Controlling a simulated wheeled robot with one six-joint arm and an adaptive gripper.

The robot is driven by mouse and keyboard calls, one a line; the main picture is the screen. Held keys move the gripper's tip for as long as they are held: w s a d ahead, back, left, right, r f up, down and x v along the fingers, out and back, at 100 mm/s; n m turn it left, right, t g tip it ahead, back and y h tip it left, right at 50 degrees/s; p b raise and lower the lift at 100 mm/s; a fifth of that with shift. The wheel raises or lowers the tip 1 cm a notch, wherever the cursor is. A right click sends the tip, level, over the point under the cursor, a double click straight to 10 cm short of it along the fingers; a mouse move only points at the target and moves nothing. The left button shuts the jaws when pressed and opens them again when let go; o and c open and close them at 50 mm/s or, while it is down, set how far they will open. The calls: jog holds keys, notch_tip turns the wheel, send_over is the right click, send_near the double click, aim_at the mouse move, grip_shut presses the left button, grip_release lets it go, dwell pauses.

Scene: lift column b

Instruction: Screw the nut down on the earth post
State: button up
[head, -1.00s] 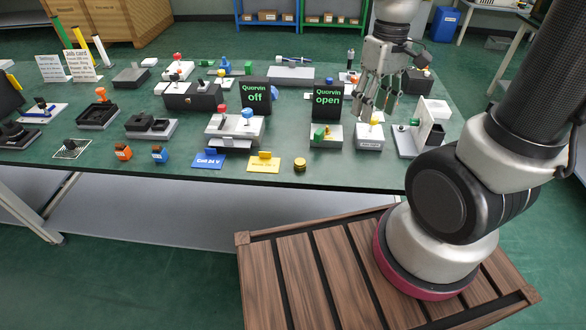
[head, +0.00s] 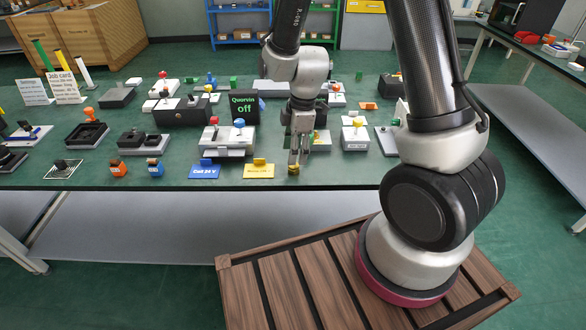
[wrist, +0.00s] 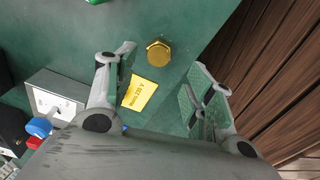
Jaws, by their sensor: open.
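The brass-yellow hex nut (wrist: 159,52) lies on the green table near its front edge; in the head view it (head: 293,170) shows just under my fingertips. My gripper (head: 295,158) points down over it, and in the wrist view my gripper (wrist: 162,62) is open, fingers on either side of the nut, apart from it. A small light box with a yellow top (head: 355,136) stands right of my gripper; it may carry the earth post, but its label is too small to read.
A yellow card (head: 259,171) and a blue card (head: 204,172) lie left of the nut. A grey unit with red and blue knobs (head: 227,142) stands behind them. A black "Quorvin off" sign (head: 244,107) stands behind that. The table's front edge is close to the nut.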

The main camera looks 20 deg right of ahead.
aim_at(294, 168)
jog(key=f, duration=0.5)
jog(key=shift+w+f, duration=0.2)
jog(key=c, duration=1)
